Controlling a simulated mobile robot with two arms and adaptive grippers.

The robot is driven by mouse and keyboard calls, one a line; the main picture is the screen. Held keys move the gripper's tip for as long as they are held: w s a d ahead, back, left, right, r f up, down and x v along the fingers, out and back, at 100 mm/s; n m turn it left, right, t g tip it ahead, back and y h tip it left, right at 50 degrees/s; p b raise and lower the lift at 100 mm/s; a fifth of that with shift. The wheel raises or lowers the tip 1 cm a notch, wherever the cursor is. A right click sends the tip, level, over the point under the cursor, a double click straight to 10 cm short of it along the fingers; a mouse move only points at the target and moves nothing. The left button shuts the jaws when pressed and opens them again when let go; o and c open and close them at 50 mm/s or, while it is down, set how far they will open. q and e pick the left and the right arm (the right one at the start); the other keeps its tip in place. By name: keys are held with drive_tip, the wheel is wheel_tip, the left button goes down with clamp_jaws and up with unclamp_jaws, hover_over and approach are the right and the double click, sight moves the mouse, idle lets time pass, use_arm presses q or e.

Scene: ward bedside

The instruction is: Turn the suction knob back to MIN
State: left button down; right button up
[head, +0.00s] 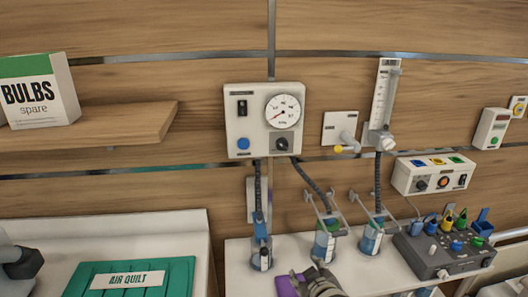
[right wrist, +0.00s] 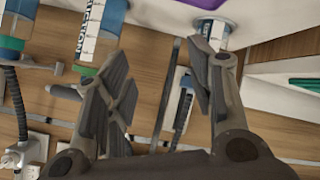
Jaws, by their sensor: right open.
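The suction panel (head: 264,120) is a cream box on the wall in the head view. The knob's pointer is too small to read. My right gripper (head: 318,280) is below the panel, at the bottom edge in front of the jars, apart from the knob. In the right wrist view its fingers (right wrist: 160,70) are spread and empty; the knob does not show there. A dark grey part of my left gripper (head: 20,262) shows at the left edge.
Suction jars with hoses (head: 327,240) stand on a white shelf below the panel. A flowmeter (head: 382,105) is on the right. A wooden shelf with a bulbs box (head: 38,92) is at left. A green air quilt pack (head: 130,279) lies below it.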

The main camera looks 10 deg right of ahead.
drive_tip(key=w+a+r+n+t, duration=0.1)
drive_tip(key=w+r+t, duration=0.35)
drive_tip(key=r, duration=0.85)
drive_tip(key=n+t, duration=0.2)
approach(285, 149)
use_arm(q)
drive_tip(key=r+p, duration=0.1)
drive_tip(key=a+r+p, duration=0.1)
drive_tip(key=r+p, duration=0.1)
drive_tip(key=shift+r, duration=0.25)
use_arm(e)
drive_tip(key=w, duration=0.8)
drive_tip(key=shift+w, duration=0.3)
drive_tip(key=shift+s, duration=0.1)
clamp_jaws()
